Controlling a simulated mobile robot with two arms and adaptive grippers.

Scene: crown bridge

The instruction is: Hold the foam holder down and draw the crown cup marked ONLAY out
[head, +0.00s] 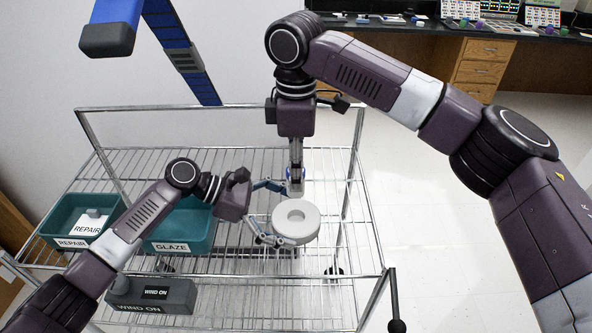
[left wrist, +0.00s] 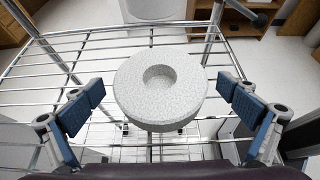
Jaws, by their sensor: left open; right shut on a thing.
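The foam holder (head: 297,207) is a thick pale ring on the wire rack. In the left wrist view the foam holder (left wrist: 190,95) shows a round hole with no cup standing in it. My left gripper (head: 272,214) is open, with one blue-padded finger on each side of the holder's near part; I cannot tell if they touch it.
Teal bins labelled REPAIR (head: 52,217) and GLAZE (head: 205,243) stand at the rack's left. A grey box (head: 178,301) with lettering is in front. The wire rack (head: 330,262) has bare room right of the holder. Benches with drawers (head: 482,70) stand at the back.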

